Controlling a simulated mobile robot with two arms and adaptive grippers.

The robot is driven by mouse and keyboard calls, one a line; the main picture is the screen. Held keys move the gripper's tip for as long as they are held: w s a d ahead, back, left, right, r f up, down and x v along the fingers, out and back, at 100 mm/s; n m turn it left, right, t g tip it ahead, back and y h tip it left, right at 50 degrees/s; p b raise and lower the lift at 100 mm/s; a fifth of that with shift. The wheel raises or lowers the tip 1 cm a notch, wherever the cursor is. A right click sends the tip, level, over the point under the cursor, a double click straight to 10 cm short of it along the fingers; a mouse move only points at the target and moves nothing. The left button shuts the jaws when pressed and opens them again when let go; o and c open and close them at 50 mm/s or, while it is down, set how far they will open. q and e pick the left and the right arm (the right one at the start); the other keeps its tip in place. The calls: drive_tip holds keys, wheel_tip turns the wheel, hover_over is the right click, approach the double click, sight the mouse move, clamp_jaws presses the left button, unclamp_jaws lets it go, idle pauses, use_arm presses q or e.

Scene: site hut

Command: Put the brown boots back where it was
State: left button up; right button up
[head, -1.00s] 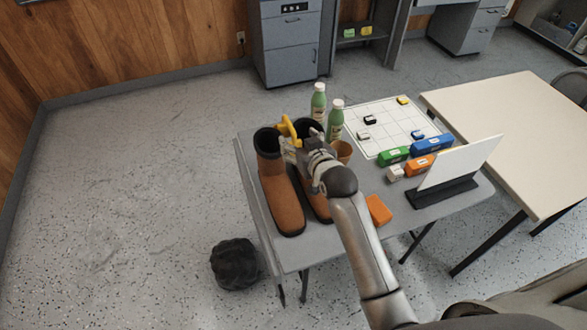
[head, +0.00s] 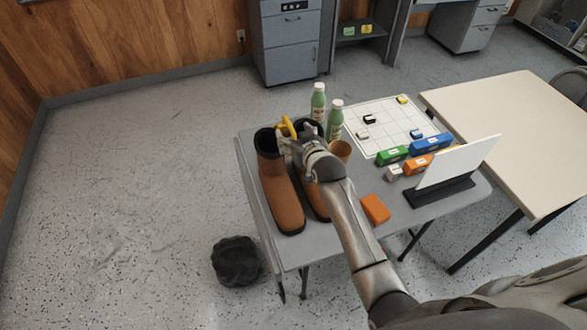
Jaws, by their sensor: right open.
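The brown boots (head: 281,198) stand upright side by side on the left part of the grey folding table (head: 325,243). The left boot shows almost whole, with its dark opening at the top. The right boot is largely hidden behind my right gripper and arm. My right gripper (head: 289,133) is open at the top of the boots, with a yellow part showing by its fingers. Whether it touches a boot I cannot tell. My left gripper is not in view.
Two green bottles (head: 318,103) and a tan cup (head: 341,151) stand just behind the boots. A white grid sheet (head: 385,125), coloured blocks, an orange block (head: 375,209) and a white panel (head: 458,163) occupy the right side. A black crumpled bag (head: 237,261) lies on the floor.

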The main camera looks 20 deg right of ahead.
clamp_jaws()
idle(0.3)
drive_tip(key=shift+w+r, duration=0.1)
drive_tip(key=shift+r, duration=0.15)
drive_tip(key=shift+r, duration=0.1)
